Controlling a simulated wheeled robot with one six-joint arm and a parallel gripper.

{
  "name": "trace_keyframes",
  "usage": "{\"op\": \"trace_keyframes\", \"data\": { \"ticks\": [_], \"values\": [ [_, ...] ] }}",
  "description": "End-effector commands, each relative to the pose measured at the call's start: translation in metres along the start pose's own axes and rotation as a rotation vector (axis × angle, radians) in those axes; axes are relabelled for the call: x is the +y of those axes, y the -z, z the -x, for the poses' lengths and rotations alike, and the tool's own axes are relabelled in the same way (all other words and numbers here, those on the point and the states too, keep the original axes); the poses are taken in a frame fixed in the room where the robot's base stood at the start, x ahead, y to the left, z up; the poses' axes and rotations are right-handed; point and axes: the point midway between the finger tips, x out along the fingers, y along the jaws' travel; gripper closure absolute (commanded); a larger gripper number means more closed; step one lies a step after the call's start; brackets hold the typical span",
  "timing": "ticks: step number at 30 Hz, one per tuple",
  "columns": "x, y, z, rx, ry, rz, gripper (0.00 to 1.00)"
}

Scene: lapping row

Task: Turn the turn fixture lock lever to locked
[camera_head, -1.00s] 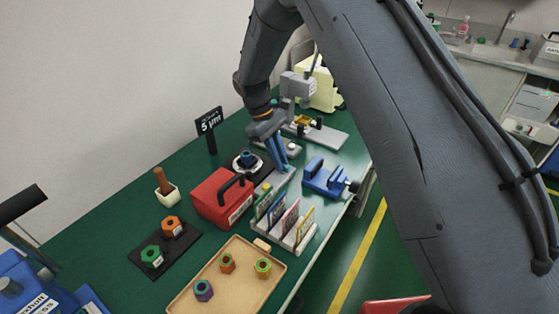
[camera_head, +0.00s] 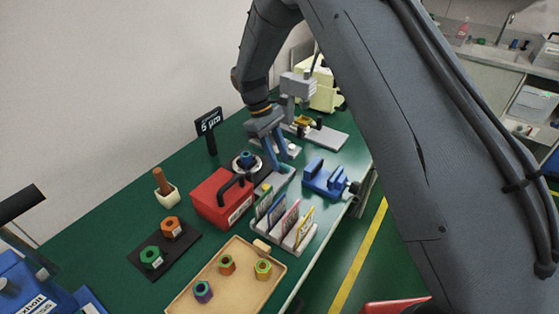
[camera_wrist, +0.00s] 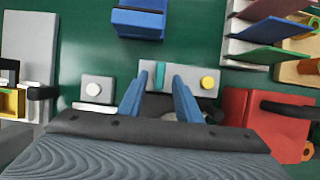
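In the wrist view a grey fixture plate (camera_wrist: 182,85) carries a teal bar (camera_wrist: 160,74), which may be the lock lever, and a yellow round button (camera_wrist: 207,83). My gripper (camera_wrist: 160,82) is open, with its two blue fingers apart and nothing clearly held between them. The teal bar shows in the gap between the fingertips. I cannot tell whether the fingers touch it. In the head view my gripper (camera_head: 279,166) is low over the bench, beyond the red box, and it partly hides the fixture. The lever's lock state cannot be read.
A red box (camera_head: 222,198) with a black handle stands close to the gripper. A blue vise (camera_head: 325,179) is to the right, and a rack of upright plates (camera_head: 285,226) is in front. A grey block with a white button (camera_wrist: 93,89) lies left in the wrist view.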

Motion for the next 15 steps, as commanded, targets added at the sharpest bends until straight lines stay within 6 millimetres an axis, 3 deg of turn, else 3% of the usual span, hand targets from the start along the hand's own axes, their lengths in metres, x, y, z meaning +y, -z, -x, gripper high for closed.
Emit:
{"op": "trace_keyframes", "data": {
  "ticks": [9, 15],
  "values": [
    [0.000, 0.002, 0.050, 0.004, -0.001, -0.001, 0.69],
    [0.000, 0.001, 0.065, 0.002, 0.000, -0.001, 0.69]
  ]
}}
